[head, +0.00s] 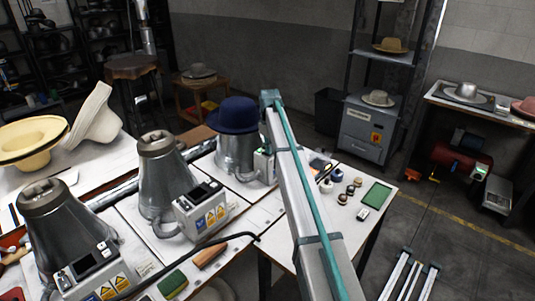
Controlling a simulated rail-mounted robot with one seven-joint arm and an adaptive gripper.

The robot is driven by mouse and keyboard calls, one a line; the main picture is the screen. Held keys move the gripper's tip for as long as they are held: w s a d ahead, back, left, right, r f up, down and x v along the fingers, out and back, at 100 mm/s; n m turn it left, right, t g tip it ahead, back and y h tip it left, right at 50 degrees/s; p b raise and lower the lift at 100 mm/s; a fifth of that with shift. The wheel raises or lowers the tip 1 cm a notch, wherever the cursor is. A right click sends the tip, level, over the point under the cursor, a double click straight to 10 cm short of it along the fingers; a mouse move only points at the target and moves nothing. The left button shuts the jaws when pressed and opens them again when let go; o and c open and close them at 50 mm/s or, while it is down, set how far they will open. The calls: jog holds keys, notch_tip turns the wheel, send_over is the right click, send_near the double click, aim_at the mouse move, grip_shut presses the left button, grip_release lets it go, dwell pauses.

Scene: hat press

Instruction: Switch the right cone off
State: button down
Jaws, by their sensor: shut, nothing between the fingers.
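Three metal cones stand in a row on the white worktable. The right cone (235,152) wears a dark blue hat (234,115). Its control box (263,166) stands at its right side and shows a small green-lit patch. A long grey beam with a teal stripe passes just right of this box and hides part of it, so its switch cannot be made out. The middle cone (165,180) and the left cone (55,228) are bare, each with a control box with warning labels in front. My gripper is not visible in the head view.
Pale hats (32,137) lie at the left on the table. A green tray (377,195) and small round items sit at its right end. A grey cabinet (368,130) and shelving stand behind. The floor at right is mostly open.

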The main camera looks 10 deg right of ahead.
jog(key=shift+f, duration=0.4)
jog(key=shift+r, duration=0.1)
jog(key=shift+r+p, duration=1.7)
jog(key=shift+r, duration=1.75)
